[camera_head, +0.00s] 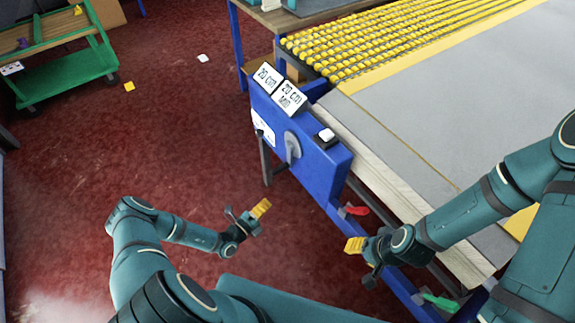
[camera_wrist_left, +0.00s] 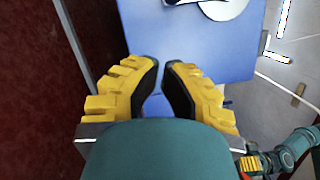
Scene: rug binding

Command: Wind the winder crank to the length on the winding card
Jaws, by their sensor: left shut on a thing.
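The blue winder housing (camera_head: 325,165) stands at the table's near left corner. A grey crank disc (camera_head: 292,147) is on its front face, and part of a disc shows at the top of the left wrist view (camera_wrist_left: 225,8). Two white cards (camera_head: 267,77) on its top read "20 cm", the right one with a smaller second line (camera_head: 289,97). My left gripper (camera_head: 261,208) is in front of and below the disc, its yellow fingers drawn close together.
A white label (camera_head: 263,128) and a small black-and-white box (camera_head: 326,135) are on the housing. A red lever (camera_head: 357,210) and a green lever (camera_head: 440,302) are along the rail. The red floor (camera_head: 150,130) at left is mostly clear.

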